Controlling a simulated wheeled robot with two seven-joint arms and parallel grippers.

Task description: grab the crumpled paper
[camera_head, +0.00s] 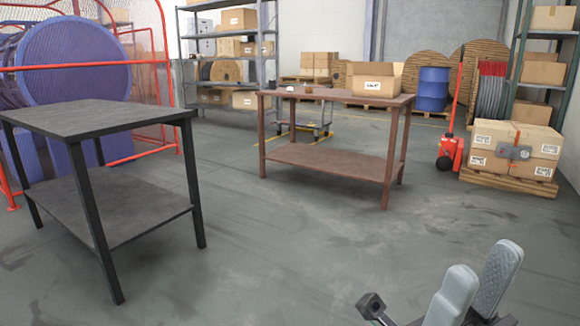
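A small pale lump (291,88), which may be the crumpled paper, lies on top of the brown table (345,97) near its left end. It is too small to make out clearly. A small brown object (308,89) lies just right of it. My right gripper (483,272) is at the lower right, with its two grey fingers apart and nothing seen between them. It is well in front of the brown table and far from the lump. My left gripper is not in view.
An open cardboard box (374,82) stands on the brown table's right part. A dark table (100,120) stands at the left, its top bare. A red pallet jack (450,150) and a pallet of boxes (512,150) are at the right. The grey floor (270,250) between is clear.

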